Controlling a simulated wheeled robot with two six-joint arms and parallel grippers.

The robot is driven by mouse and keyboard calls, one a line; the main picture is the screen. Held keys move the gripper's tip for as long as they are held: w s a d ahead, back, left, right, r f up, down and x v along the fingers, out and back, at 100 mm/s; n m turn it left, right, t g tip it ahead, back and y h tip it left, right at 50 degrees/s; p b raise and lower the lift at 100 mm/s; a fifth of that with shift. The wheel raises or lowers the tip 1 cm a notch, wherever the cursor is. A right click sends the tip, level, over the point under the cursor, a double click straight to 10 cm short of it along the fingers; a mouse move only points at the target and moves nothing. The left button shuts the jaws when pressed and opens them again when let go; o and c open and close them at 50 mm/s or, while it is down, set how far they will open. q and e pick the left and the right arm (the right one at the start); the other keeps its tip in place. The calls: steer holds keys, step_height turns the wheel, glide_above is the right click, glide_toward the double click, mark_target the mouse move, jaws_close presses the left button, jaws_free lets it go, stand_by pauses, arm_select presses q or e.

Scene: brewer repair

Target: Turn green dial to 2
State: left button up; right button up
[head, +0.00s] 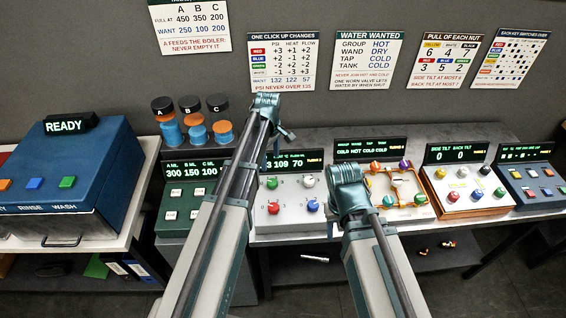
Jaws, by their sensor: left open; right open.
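The green dial (272,183) is at the upper left of a white control panel (290,222), just right of my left forearm. Its pointer setting is too small to read. A white dial (308,181), a red dial (274,208) and a blue dial (313,206) share this panel. Its display (298,160) is partly covered by my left arm; 109 and 70 show on it. My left gripper (279,132) is open and raised, above and beyond the green dial in the picture. My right gripper (347,176) is open, right of the white dial; its fingertips are hard to make out. Neither holds anything visible.
A panel with coloured valves (400,208) stands right of the dial panel, partly behind my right arm. A green button panel (180,222) with canisters behind it stands left. A blue READY machine (70,165) is far left. Posters hang on the wall, including ONE CLICK UP CHANGES (284,62).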

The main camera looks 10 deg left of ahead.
mark_target(271, 181)
arm_select(q)
steer(key=shift+w+a+r+n, duration=0.1)
steer(key=shift+w+r+n, duration=0.15)
steer(key=shift+w, duration=0.2)
steer(key=shift+f, duration=0.15)
step_height(271, 181, down, 14)
steer(key=b, duration=1.4)
steer(key=shift+r, duration=0.2)
jaws_close()
